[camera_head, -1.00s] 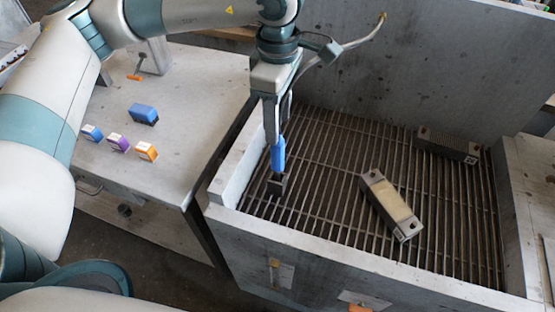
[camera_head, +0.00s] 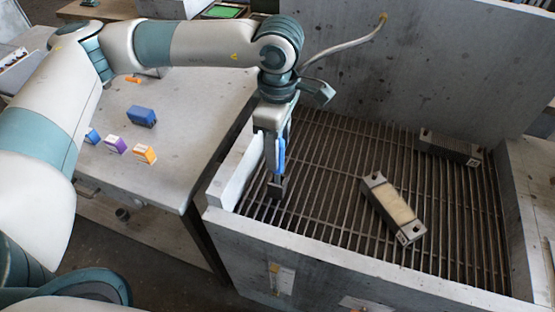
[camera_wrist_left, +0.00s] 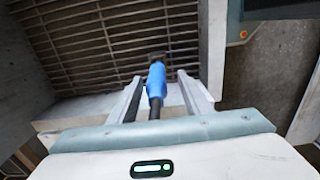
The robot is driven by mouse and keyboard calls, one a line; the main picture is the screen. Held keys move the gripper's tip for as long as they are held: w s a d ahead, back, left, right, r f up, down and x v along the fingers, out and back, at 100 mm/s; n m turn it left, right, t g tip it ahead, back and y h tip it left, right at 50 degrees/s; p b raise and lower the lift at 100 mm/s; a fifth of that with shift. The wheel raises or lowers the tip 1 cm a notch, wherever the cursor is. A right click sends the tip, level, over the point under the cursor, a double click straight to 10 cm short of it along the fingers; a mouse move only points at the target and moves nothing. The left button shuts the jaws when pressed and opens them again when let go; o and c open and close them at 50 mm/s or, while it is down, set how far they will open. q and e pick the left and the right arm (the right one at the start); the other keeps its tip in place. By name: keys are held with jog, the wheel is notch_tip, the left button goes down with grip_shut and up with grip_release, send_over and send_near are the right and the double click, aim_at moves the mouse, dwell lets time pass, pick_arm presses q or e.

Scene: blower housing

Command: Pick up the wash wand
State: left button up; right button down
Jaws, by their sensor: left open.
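The wash wand has a blue grip (camera_head: 281,156) and a dark block-like end (camera_head: 277,187). It hangs upright over the left part of the grate in the head view. My left gripper (camera_head: 274,165) comes down from above at the wand, with its fingers open around the blue grip. In the left wrist view the blue grip (camera_wrist_left: 156,82) lies between the two spread fingers of the left gripper (camera_wrist_left: 160,86), with a gap on each side. The wand's upper part is partly hidden by the gripper in the head view. My right gripper is not in view.
The slatted grate (camera_head: 330,215) sits in a grey walled basin. A pale hose (camera_head: 350,45) arches from the back wall. Small coloured boxes (camera_head: 142,116) stand on the left table.

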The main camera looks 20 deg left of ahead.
pick_arm(q)
jog(key=f, duration=0.4)
jog(key=shift+w+a, duration=0.25)
jog(key=shift+f, duration=0.45)
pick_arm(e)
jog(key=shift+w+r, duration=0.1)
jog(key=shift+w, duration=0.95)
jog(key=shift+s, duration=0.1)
pick_arm(q)
grip_shut()
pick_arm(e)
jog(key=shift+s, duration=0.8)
